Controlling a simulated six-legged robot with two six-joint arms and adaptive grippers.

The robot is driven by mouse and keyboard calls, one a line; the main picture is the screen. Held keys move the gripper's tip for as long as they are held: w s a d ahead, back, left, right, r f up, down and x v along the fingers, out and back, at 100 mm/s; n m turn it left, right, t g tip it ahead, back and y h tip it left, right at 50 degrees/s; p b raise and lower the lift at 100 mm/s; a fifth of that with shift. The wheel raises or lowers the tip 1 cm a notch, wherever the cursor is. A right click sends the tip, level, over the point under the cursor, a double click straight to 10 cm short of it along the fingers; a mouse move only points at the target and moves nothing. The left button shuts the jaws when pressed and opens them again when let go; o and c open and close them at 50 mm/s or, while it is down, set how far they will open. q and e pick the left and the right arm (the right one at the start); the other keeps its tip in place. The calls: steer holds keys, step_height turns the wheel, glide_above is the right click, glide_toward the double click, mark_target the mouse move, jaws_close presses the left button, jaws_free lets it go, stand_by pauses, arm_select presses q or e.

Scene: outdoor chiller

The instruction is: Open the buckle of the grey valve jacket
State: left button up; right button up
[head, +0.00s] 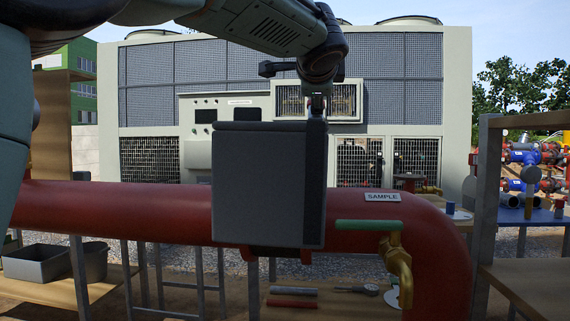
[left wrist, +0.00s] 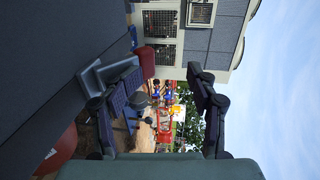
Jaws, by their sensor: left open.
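The grey valve jacket (head: 262,185) is a boxy cover around the red pipe in the middle of the head view. Its dark grey wall (left wrist: 45,80) fills the left side of the left wrist view. My left gripper (head: 318,106) points down at the jacket's top right edge. In the left wrist view my left gripper (left wrist: 165,72) has its fingers wide apart with nothing between them. A grey wedge-shaped piece (left wrist: 100,73) juts from the jacket beside the left finger; I cannot tell whether it is the buckle or whether they touch. My right gripper is not in view.
The red pipe (head: 120,209) runs across in front, with a brass valve (head: 397,259) and green handle (head: 367,225) right of the jacket. A wooden shelf (head: 530,287) stands at the right. A grey bin (head: 38,265) is at lower left. The chiller (head: 380,85) is behind.

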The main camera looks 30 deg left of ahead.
arm_select(q)
steer(key=shift+o, duration=0.3)
steer(key=w+a+r+p, duration=0.2)
steer(key=w+r+p, duration=0.2)
steer(key=w+p, duration=0.1)
steer(key=shift+a+r+p, duration=0.2)
steer(key=shift+r+p, duration=0.05)
steer(key=shift+p, duration=0.5)
steer(key=shift+s, duration=0.1)
steer(key=shift+r, duration=0.1)
step_height(320, 180, up, 10)
stand_by(0.5)
